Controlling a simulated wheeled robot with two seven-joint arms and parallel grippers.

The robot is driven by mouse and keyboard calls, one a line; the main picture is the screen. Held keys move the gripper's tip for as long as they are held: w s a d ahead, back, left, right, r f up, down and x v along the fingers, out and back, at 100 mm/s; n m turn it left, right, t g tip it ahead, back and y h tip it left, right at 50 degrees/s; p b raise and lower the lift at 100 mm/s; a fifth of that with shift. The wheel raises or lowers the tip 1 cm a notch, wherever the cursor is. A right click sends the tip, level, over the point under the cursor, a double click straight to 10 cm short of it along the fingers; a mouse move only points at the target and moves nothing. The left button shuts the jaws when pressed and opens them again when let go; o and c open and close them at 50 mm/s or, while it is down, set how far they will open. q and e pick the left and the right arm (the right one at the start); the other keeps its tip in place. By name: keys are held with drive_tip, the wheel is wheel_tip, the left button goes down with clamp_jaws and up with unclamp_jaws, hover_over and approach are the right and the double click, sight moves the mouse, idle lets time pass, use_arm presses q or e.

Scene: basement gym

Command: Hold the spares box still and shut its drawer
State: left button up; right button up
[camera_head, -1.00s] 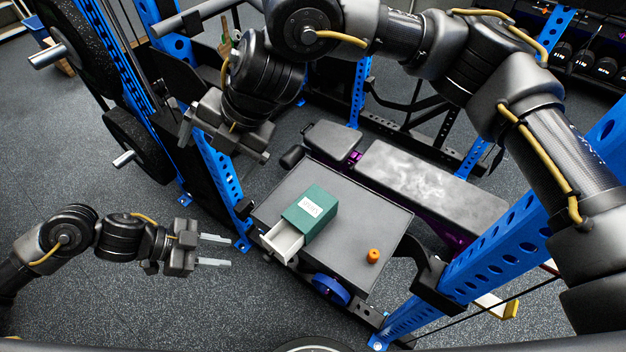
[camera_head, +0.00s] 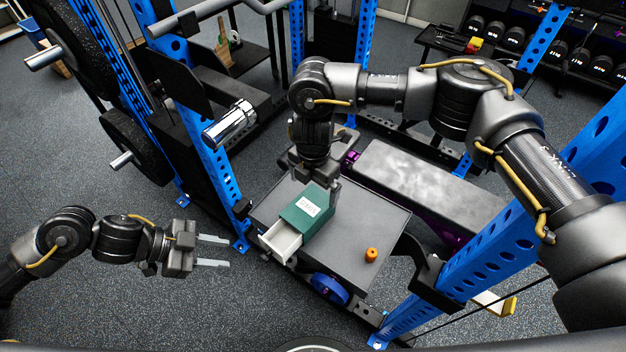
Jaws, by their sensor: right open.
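The green spares box (camera_head: 302,214) with a white label stands on the grey top of a small table (camera_head: 362,226). Its pale drawer (camera_head: 281,240) is pulled out toward the lower left. My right gripper (camera_head: 318,180) points down at the far end of the box, its fingers close around or beside that end; contact cannot be told. It is open. My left gripper (camera_head: 228,251) is open and empty, left of the drawer and apart from it, its two fingers pointing right.
A small orange cylinder (camera_head: 371,254) stands on the table right of the box. A blue rack post (camera_head: 212,165) rises left of the table, with another (camera_head: 480,258) at the right. A padded bench (camera_head: 430,190) lies behind. Floor around my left gripper is clear.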

sight(314, 201)
wheel_tip(314, 201, down, 9)
drive_tip(key=shift+f, duration=0.1)
idle(0.3)
drive_tip(key=c, duration=1.1)
drive_tip(key=shift+c, duration=0.2)
